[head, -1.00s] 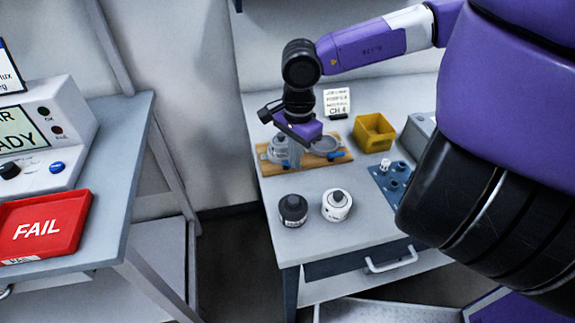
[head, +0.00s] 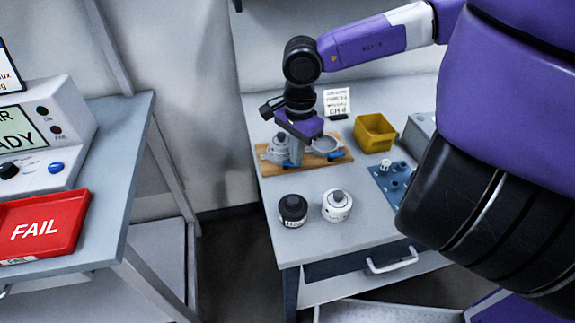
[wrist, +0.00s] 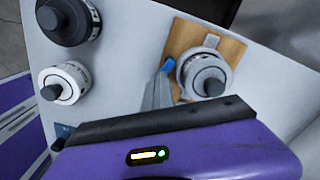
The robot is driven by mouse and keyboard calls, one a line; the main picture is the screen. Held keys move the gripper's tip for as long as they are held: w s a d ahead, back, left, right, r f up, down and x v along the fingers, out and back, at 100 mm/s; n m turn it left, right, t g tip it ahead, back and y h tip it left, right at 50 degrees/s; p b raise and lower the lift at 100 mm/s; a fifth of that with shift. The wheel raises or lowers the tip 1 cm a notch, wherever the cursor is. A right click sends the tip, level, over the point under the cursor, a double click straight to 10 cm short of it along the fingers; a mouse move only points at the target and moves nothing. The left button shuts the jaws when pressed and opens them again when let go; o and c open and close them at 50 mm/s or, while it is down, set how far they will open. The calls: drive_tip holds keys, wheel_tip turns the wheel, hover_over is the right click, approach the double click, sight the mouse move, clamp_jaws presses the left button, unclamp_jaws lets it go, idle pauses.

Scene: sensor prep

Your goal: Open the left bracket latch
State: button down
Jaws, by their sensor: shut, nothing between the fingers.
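A wooden board (head: 267,167) on the bench carries two round brackets. The left bracket (wrist: 183,82) holds a grey round sensor with a dark knob (head: 279,142); they also show in the wrist view, where the sensor's knob (wrist: 211,85) faces up. The left bracket's blue latch (wrist: 168,66) sticks out beside the ring; in the head view only a bit of blue (head: 287,163) shows by my fingers. My gripper (head: 295,162) is shut and empty, pointing down with its tips beside this latch. Contact cannot be told. The right bracket (head: 325,145) looks empty, with its own blue latch (head: 337,155).
A dark canister (head: 293,210) and a white one (head: 337,205) stand at the bench front. A yellow bin (head: 375,133), a blue holder plate (head: 383,177) and a grey box (head: 418,130) lie to the right. A sign (head: 337,102) stands behind.

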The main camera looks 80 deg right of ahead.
drive_tip(key=shift+s+d+f, duration=0.55)
drive_tip(key=shift+s+f, duration=0.05)
drive_tip(key=shift+f, duration=0.05)
drive_tip(key=shift+r, duration=0.6)
drive_tip(key=shift+w+a+r+p, duration=0.1)
drive_tip(key=shift+a+r+p, duration=0.1)
drive_tip(key=shift+r+p, duration=0.9)
drive_tip(key=shift+w+a+r+p, duration=0.15)
drive_tip(key=shift+r+p, duration=0.3)
drive_tip(key=shift+r, duration=1.15)
